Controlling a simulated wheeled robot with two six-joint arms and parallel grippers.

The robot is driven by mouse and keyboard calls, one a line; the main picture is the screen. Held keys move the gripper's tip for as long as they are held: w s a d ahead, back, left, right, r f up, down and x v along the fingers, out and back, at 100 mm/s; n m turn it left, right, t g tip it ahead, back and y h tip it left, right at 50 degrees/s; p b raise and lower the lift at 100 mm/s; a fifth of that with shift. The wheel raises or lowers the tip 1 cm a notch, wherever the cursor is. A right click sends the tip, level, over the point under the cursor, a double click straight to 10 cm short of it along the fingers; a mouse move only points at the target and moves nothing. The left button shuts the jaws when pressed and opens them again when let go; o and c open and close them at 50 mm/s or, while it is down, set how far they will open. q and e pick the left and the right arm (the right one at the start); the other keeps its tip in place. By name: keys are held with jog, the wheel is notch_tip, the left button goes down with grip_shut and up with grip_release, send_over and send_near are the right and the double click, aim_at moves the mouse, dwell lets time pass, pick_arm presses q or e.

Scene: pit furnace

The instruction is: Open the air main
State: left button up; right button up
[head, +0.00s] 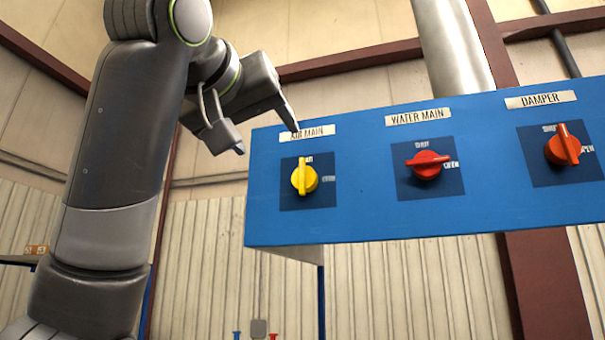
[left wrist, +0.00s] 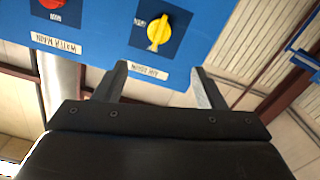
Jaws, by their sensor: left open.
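The air main valve is a yellow knob (head: 304,177) on a dark blue square at the left end of a blue panel (head: 370,220). Its grip stands upright, below the AIR MAIN label (head: 308,133). My left gripper (head: 268,135) is open and empty, up and to the left of the knob, with one finger overlapping the label in the head view. In the left wrist view, the yellow knob (left wrist: 157,32) appears upside down beyond the open fingertips (left wrist: 160,75), clear of them. My right gripper is not in view.
A red WATER MAIN knob (head: 427,164) lies crosswise at the panel's middle. A red DAMPER knob (head: 563,146) is tilted near its right end. A silver pipe (head: 450,45) and dark red beams stand behind the panel. The space before the yellow knob looks clear.

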pick_arm(q)
jog(key=p, duration=0.8)
send_near(301, 173)
jog(key=x, duration=0.9)
jog(key=shift+a+r, duration=0.1)
jog(key=shift+w+p, duration=0.3)
jog(key=shift+w, duration=0.1)
jog(key=c, duration=1)
